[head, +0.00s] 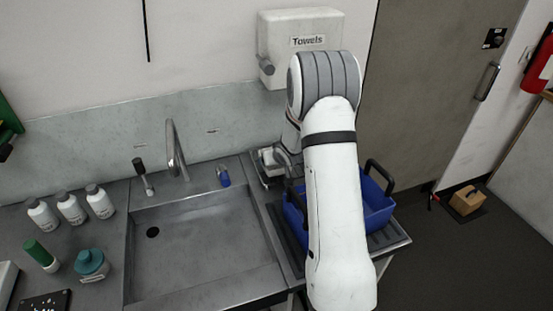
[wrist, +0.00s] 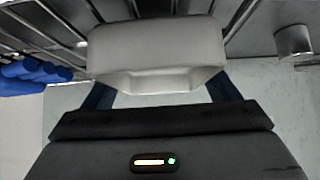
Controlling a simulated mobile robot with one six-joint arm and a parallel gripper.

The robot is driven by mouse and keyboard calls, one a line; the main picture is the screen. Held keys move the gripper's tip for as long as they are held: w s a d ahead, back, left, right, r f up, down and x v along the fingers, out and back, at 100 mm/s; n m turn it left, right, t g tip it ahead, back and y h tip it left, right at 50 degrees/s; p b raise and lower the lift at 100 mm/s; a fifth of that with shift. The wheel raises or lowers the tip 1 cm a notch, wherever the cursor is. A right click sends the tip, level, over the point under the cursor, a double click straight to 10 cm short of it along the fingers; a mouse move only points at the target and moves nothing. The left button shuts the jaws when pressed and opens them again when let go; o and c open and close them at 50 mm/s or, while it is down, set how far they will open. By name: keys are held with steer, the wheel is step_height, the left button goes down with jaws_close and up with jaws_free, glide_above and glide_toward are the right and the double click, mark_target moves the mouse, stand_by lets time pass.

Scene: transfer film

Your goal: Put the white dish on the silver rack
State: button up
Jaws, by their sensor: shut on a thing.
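The white dish (wrist: 155,60) is held between the fingers of my gripper (wrist: 155,88) in the wrist view. The gripper is shut on it. The silver rack (wrist: 255,18) shows as metal bars behind and around the dish in the wrist view; I cannot tell whether the dish touches them. In the head view, a little of the white dish (head: 268,158) shows beside my arm, at the rack (head: 262,178) behind the sink's right side. My arm hides most of the rack and the gripper there.
A blue bin (head: 376,205) with dark handles stands on the drainboard, partly behind my arm. A towel dispenser (head: 300,40) hangs on the wall above.

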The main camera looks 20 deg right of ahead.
steer(key=shift+f, duration=0.15)
steer(key=o, duration=1)
steer(key=shift+r, duration=0.25)
steer(key=s+a+r+g+h+p, duration=0.1)
steer(key=s+a+r+p, duration=0.15)
steer(key=s+r, duration=0.8)
steer(key=s+a+r+g+h+p, duration=0.1)
steer(key=s+r+p, duration=0.2)
steer(key=s+r, duration=0.75)
steer(key=s+a+r+g, duration=0.1)
steer(key=s+a+r, duration=0.1)
steer(key=s, duration=0.4)
steer(key=s+a+r+y, duration=0.1)
steer(key=s+a+r, duration=0.1)
steer(key=s, duration=0.4)
steer(key=s+a+r+g+y, duration=0.1)
steer(key=s+a+r, duration=0.2)
steer(key=s, duration=0.3)
steer(key=shift+s+a+g, duration=0.2)
steer(key=shift+a+g, duration=0.1)
